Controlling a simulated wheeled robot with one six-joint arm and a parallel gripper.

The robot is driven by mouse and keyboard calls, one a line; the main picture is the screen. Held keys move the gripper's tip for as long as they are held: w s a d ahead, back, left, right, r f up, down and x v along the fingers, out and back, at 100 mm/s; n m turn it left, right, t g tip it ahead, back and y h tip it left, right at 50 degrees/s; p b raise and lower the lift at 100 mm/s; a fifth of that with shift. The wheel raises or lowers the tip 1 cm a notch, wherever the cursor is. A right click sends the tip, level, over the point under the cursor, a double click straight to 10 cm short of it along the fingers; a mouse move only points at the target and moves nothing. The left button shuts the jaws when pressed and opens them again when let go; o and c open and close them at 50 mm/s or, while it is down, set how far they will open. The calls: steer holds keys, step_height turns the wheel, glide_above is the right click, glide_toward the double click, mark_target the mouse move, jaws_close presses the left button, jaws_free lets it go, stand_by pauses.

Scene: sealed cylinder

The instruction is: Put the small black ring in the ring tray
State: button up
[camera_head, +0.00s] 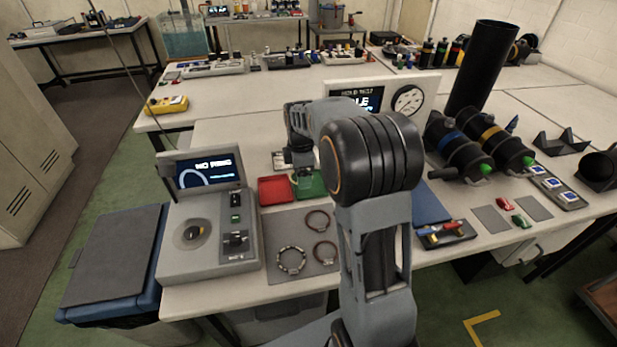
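My gripper (301,172) points down over the green tray (312,186) on the near bench, seen from behind. Its fingertips are small and partly hidden, so I cannot tell whether it is open or holds anything. A red tray (275,191) lies just left of the green one. No tray is readably marked as the ring tray. Two dark brownish rings (318,221) (325,252) and a larger beaded-looking ring (291,261) lie on a grey mat (270,241). I cannot make out a small black ring with certainty.
A grey tester (210,262) stands left of the mat; its screen (208,170) reads "NO RING". A small dark knob-like piece (194,232) sits on its round plate. My arm hides the bench centre.

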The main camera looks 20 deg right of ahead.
steer(key=w+d+f, duration=0.1)
steer(key=f, duration=0.1)
steer(key=w+d+f, duration=0.3)
steer(key=w+f, duration=0.1)
steer(key=shift+w+d, duration=0.1)
steer(key=shift+d, duration=0.05)
steer(key=shift+w+d+f, duration=0.35)
steer(key=shift+w+f, duration=0.05)
steer(key=shift+f, duration=0.25)
steer(key=shift+f+p, duration=0.4)
steer(key=shift+f, duration=1.15)
steer(key=shift+f, duration=0.2)
steer(key=o, duration=0.7)
steer(key=shift+r, duration=0.1)
